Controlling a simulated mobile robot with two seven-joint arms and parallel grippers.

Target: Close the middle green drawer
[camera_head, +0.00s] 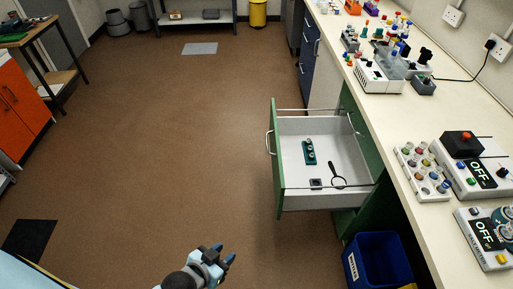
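The green drawer (277,165) stands pulled out from the green cabinet (364,150) under the bench at the right. Its front faces left and carries a pale handle (269,142). Its white inside holds a teal block with round parts (310,151), a black magnifying glass (337,176) and a small dark square item (316,183). My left gripper (225,253) is at the bottom centre, below and left of the drawer and apart from it. Its blue fingertips look parted, with nothing between them. My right gripper is out of view.
A blue bin (376,262) stands on the floor below the drawer. The bench top (398,128) bears several lab items and boxes marked OFF. The brown floor (170,130) left of the drawer is clear. Orange cabinets (20,105) stand at the far left.

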